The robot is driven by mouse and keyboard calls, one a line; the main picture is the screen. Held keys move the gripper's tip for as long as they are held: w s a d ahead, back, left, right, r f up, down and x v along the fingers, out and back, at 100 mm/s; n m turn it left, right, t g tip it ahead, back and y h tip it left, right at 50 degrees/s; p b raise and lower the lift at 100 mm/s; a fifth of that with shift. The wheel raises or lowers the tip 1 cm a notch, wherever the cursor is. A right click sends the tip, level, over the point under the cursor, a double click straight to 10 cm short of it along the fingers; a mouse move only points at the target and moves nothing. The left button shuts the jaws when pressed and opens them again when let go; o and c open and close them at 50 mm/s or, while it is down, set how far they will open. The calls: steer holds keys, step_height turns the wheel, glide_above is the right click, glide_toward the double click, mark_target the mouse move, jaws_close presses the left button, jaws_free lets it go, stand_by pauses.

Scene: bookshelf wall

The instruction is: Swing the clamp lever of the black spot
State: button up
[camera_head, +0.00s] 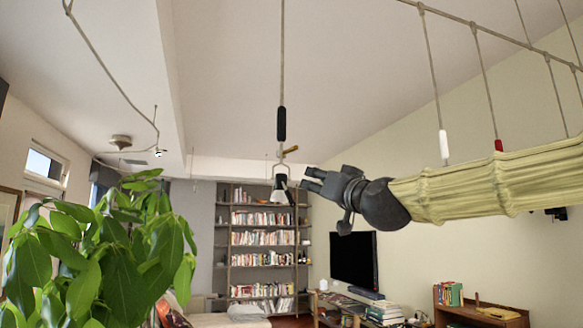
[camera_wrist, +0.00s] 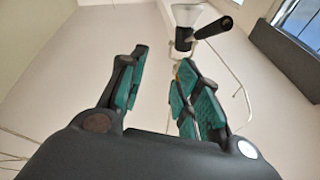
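A small spot (camera_head: 280,184), dark with a pale part, hangs from a cord with a black sleeve (camera_head: 281,123) in the head view. In the wrist view it shows at the top as a black body (camera_wrist: 183,39) with a pale cone above. A black lever handle (camera_wrist: 214,28) sticks out from it to the right. My gripper (camera_head: 309,180) is just right of the spot in the head view. In the wrist view my gripper (camera_wrist: 162,60) has its fingers apart with nothing between them. The spot is beyond the right finger's tip; contact cannot be told.
A leafy plant (camera_head: 110,255) stands at the lower left. More cords hang at the upper right, with a white sleeve (camera_head: 443,143) and a red one (camera_head: 498,145). A bookshelf (camera_head: 232,245) and a television (camera_head: 354,260) are far behind. Room left of the spot looks clear.

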steer(key=n+y, duration=0.1)
glide_toward(294, 150)
steer(key=w, duration=0.1)
steer(key=p+x, duration=0.6)
steer(key=x, duration=0.3)
steer(key=shift+a+r, duration=0.2)
steer(key=shift+p+x, duration=0.3)
steer(key=shift+x, duration=0.65)
steer(key=shift+f, duration=0.1)
jaws_close()
